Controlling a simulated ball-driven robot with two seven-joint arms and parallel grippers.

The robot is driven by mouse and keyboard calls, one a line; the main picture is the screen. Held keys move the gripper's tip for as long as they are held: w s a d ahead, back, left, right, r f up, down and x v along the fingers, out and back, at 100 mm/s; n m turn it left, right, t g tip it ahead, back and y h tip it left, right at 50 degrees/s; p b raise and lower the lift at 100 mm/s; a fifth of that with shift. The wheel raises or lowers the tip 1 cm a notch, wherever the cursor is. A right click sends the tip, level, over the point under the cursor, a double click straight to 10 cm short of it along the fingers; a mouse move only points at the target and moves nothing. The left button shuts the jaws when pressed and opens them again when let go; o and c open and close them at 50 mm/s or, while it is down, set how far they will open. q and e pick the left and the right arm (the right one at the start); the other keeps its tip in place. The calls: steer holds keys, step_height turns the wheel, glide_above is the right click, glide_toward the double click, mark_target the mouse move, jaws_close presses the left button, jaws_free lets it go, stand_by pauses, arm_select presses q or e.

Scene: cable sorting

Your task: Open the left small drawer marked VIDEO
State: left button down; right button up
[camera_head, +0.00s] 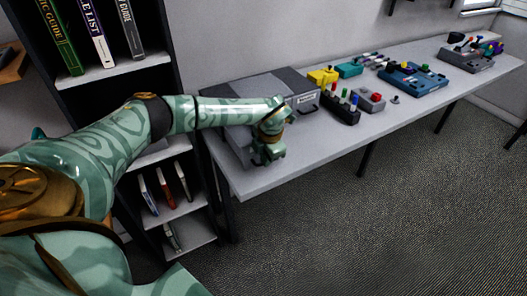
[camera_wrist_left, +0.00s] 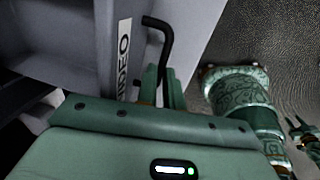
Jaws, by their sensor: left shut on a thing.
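The grey drawer cabinet (camera_head: 285,84) stands at the table's left end. The left small drawer (camera_head: 236,145) seems to stand out from the cabinet front, partly hidden by my left arm. In the left wrist view, its front carries a white VIDEO label (camera_wrist_left: 123,55) beside a black bent handle (camera_wrist_left: 164,40). My left gripper (camera_head: 268,148) is at this drawer's front. In the left wrist view, its fingers (camera_wrist_left: 163,88) are shut on the handle, whose upper part sticks out above them.
Another drawer with a label and dark handle (camera_head: 309,111) is to the right. A dark block with coloured knobs (camera_head: 341,107), a grey box with a red button (camera_head: 370,100) and a blue device (camera_head: 412,78) stand farther along the table. A bookshelf (camera_head: 112,72) is close on the left.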

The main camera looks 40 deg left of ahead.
arm_select(q)
steer(key=shift+s+d, duration=0.1)
steer(key=shift+d, duration=0.35)
steer(key=c, duration=1.5)
jaws_free()
steer(key=d+r+p, duration=0.1)
steer(key=r, duration=0.4)
steer(key=r+p, duration=0.1)
steer(key=r, duration=0.4)
steer(key=s+d+r+p, duration=0.1)
steer(key=r+p, duration=0.1)
steer(key=r, duration=0.4)
steer(key=shift+d, duration=0.3)
